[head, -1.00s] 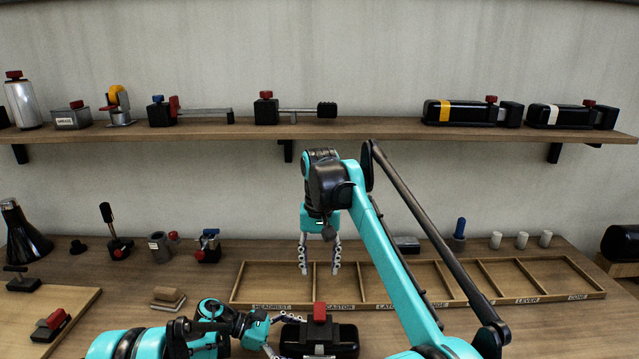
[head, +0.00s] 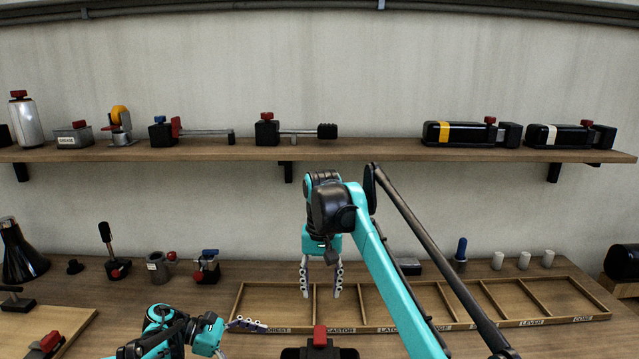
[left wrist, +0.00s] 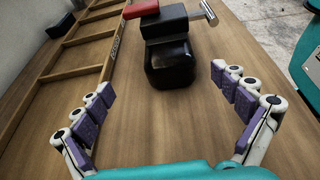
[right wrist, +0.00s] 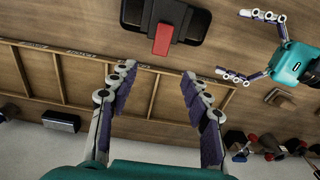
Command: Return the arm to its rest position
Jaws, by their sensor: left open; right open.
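My right gripper (head: 320,290) hangs open and empty, fingers down, over the left end of the labelled wooden tray in the head view. In the right wrist view its fingers (right wrist: 155,82) are spread with nothing between them. My left gripper (head: 245,335) is low in the head view, left of a black padded block with a red handle (head: 320,338). In the left wrist view its fingers (left wrist: 165,95) are wide apart and empty, with the block (left wrist: 168,62) beyond them. The right wrist view also shows the left gripper (right wrist: 235,44) spread beside the block (right wrist: 164,38).
The tray (head: 555,320) has several compartments, and those in clear sight look empty. Small tools stand at the left, including a clamp (head: 207,266). A wooden board (head: 70,323) with parts lies at the left. A wall shelf (head: 385,150) holds more parts behind the right arm.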

